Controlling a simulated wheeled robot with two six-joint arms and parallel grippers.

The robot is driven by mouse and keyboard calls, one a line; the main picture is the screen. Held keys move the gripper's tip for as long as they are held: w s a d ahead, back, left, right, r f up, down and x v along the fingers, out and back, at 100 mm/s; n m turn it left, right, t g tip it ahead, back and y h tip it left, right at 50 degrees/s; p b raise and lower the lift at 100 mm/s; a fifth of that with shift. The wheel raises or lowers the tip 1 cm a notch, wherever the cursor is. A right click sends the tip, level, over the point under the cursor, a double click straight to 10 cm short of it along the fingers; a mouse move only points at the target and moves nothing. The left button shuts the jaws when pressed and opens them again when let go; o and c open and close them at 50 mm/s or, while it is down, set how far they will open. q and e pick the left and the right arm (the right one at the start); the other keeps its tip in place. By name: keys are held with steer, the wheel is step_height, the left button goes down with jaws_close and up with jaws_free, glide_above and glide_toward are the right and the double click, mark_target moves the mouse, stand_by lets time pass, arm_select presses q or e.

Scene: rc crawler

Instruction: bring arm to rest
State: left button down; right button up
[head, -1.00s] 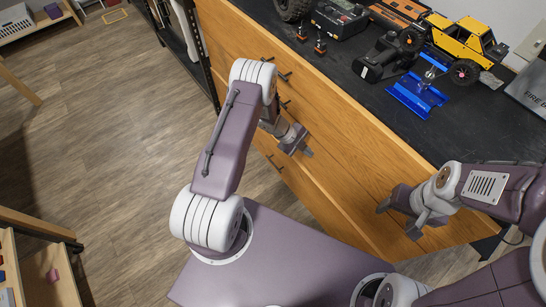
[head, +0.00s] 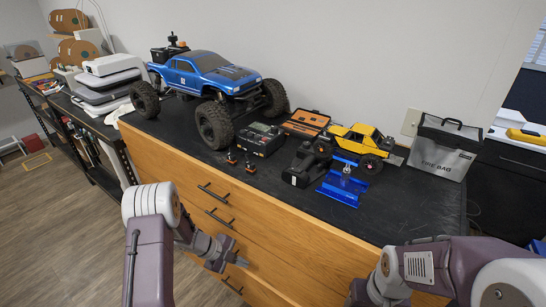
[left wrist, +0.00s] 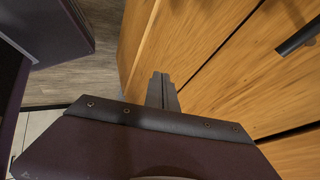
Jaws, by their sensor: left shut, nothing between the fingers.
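My left arm comes in from the lower left in the head view. Its gripper (head: 226,256) hangs in front of the wooden drawer fronts, below the bench top, and holds nothing. In the left wrist view the left fingers (left wrist: 160,92) are together, with floor and drawer fronts beyond them. My right arm is at the lower right in the head view, in front of the bench; its fingers are mostly cut off by the bottom edge, so their state is hidden.
The black bench top (head: 408,207) carries a large blue truck (head: 208,75), a yellow crawler (head: 360,141), a blue stand (head: 342,186), a charger (head: 258,138) and a fire bag (head: 444,148). Drawer handles (head: 215,192) stick out near my left gripper.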

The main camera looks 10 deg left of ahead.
arm_select(q)
steer(key=w+a+r+n+t+y, duration=0.3)
steer(key=w+a+r+n+y, duration=0.1)
steer(key=r+n, duration=0.3)
steer(key=s+a+r+n+y, duration=0.2)
steer(key=s+r+n+y, duration=0.25)
steer(key=s+n, duration=0.2)
steer(key=s+d+r+n+g+h, duration=0.1)
steer(key=s+d+n+g, duration=0.1)
steer(key=s+n, duration=0.2)
steer(key=s+d+r+n+g+h, duration=0.1)
steer(key=s+n, duration=0.4)
steer(key=s, duration=0.6)
steer(key=shift+d+r+g, duration=0.45)
steer(key=shift+d+g, duration=0.45)
steer(key=shift+d, duration=0.2)
steer(key=shift+s, duration=0.1)
